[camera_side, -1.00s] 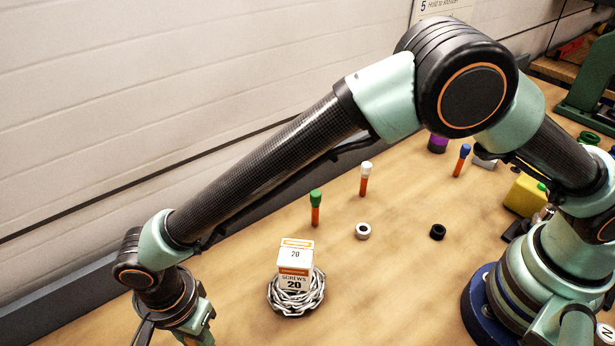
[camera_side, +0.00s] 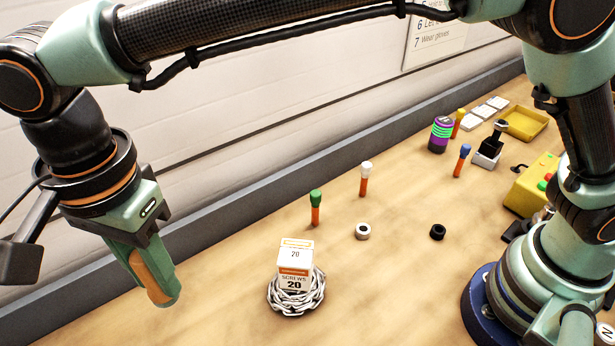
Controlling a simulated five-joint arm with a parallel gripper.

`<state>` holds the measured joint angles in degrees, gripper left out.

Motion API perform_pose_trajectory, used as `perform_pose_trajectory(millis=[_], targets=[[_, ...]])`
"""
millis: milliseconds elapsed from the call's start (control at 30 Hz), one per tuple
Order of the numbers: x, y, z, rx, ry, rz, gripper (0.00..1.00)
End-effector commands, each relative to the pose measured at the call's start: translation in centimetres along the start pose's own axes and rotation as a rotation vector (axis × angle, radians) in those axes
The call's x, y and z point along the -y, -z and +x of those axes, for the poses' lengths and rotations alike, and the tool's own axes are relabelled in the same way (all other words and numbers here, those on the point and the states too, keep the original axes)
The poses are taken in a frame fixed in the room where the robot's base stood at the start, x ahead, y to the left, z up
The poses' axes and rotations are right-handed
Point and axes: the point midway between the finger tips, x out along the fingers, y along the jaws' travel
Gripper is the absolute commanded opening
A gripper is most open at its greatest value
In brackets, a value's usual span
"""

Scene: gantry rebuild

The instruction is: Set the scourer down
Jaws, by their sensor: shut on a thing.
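My gripper (camera_side: 142,268) is at the left in the side view, tilted downward, with its green fingers shut. Between them shows a tan-orange slab, which I take to be the scourer (camera_side: 153,277); the fingers hide much of it, so its full outline cannot be told. It hangs to the left of the screws box, apart from it. How high it is above the bench is hard to judge.
A screws box (camera_side: 296,262) stands on a coil of silvery chain (camera_side: 298,303) on the wooden bench (camera_side: 400,290). Green-capped (camera_side: 315,208) and white-capped (camera_side: 365,180) markers stand behind, with a pale ring (camera_side: 362,231) and a black ring (camera_side: 437,232).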

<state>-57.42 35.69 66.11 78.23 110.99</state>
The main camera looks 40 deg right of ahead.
Motion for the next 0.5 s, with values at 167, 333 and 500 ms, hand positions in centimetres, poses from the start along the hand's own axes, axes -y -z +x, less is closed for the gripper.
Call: perform_pose_trajectory(millis=[167, 333, 500], targets=[[0.2, 1.9, -1.2, 0.0, 0.001, -0.025, 0.0], [0.4, 8.3, -1.8, 0.0, 0.002, -0.127, 0.0], [-0.8, 16.3, -2.3, 0.0, 0.002, -0.275, 0.0]])
